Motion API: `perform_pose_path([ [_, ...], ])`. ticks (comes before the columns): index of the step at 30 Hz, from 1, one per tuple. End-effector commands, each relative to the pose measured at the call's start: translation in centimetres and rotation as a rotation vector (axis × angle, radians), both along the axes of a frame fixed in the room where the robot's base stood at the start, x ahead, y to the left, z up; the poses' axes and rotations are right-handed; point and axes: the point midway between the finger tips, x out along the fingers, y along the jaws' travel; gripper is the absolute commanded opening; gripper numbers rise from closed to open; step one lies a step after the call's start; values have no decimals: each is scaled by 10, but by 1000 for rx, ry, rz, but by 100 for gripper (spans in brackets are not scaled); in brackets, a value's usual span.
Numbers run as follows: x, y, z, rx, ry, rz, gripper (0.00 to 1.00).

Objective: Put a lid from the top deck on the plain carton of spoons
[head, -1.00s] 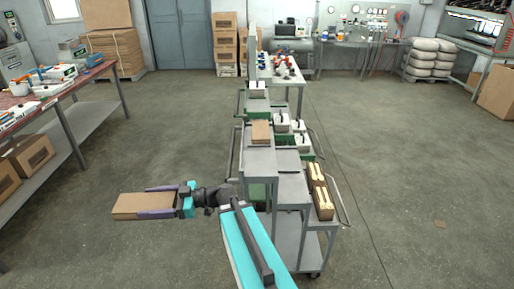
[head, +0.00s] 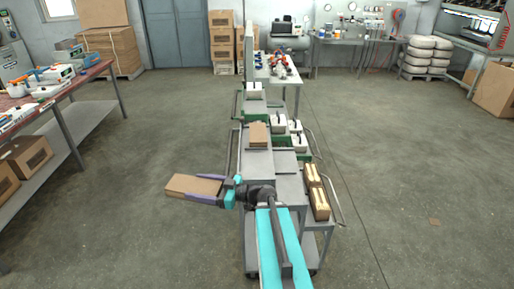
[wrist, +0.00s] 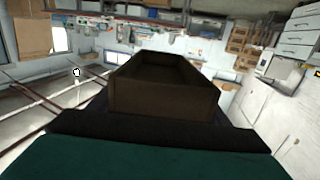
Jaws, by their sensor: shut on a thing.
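My gripper (head: 196,188) is shut on a brown cardboard lid (head: 181,184), held out in the air to the left of the cart. In the wrist view the lid (wrist: 165,102) shows as a shallow tray with its hollow side visible. Another brown lid or stack of lids (head: 259,131) lies on the top deck (head: 258,165) of the cart. Two open cartons with pale spoons stand on the lower right deck, a farther one (head: 307,180) and a nearer one (head: 320,212). I cannot tell which is the plain one.
White and dark items (head: 296,126) stand on green decks behind the top deck. A bare grey step (head: 287,185) lies between the top deck and the cartons. A red-topped workbench (head: 70,88) is at the left. The floor left of the cart is clear.

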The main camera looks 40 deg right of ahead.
Motion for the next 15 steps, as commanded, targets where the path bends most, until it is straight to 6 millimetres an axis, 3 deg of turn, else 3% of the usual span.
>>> perform_pose_path([
  [1, -5, -17, 3, 2, 1, -34, 49],
  [6, -23, -66, 4, 1, 1, -131, 49],
  [15, -61, -143, 4, 2, 2, -293, 49],
])
